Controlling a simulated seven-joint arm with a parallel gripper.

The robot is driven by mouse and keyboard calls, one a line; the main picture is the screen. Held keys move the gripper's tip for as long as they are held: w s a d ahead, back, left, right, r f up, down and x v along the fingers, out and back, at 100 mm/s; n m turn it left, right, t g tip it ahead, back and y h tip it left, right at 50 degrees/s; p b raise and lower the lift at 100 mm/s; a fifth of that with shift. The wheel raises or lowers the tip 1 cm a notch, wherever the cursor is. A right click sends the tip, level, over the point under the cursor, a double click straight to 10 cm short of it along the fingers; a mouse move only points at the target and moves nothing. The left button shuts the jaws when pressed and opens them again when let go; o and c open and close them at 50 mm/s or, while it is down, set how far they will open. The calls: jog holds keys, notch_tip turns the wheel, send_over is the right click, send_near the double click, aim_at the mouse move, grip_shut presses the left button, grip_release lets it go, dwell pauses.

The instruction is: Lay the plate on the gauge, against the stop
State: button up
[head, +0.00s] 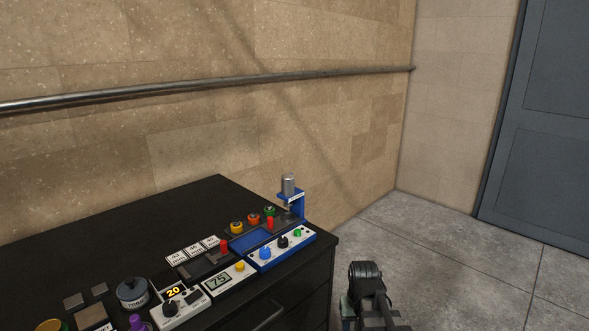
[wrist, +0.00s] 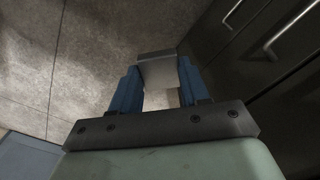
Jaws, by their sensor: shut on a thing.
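My gripper (wrist: 155,98) shows in the wrist view with its blue fingers shut on a grey plate (wrist: 158,72). The plate is held beyond the cabinet's front, with bare floor below it. In the head view a dark arm part of mine stands to the right of the cabinet; the fingers and held plate cannot be made out there. On the cabinet top, a dark low fixture (head: 197,268) with a red knob (head: 224,246) lies in front of white millimetre cards; it may be the gauge. I cannot clearly tell the stop.
The black cabinet top (head: 120,230) is clear at the back. A blue-framed press (head: 291,200) stands at its right end, beside a button panel (head: 272,252).

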jog(key=w+a+r+n, duration=0.4)
jog(key=w+a+r, duration=0.3)
jog(key=w+r, duration=0.6)
jog(key=w+a+r+n, duration=0.5)
jog(key=w+a+r, duration=0.2)
jog(key=w+r, duration=0.55)
jog(key=n, duration=1.8)
send_over(197, 268)
jog(key=f, duration=0.2)
jog(key=shift+f, duration=4.25)
jog(key=shift+s+d+f, duration=0.1)
jog(key=shift+f, duration=0.05)
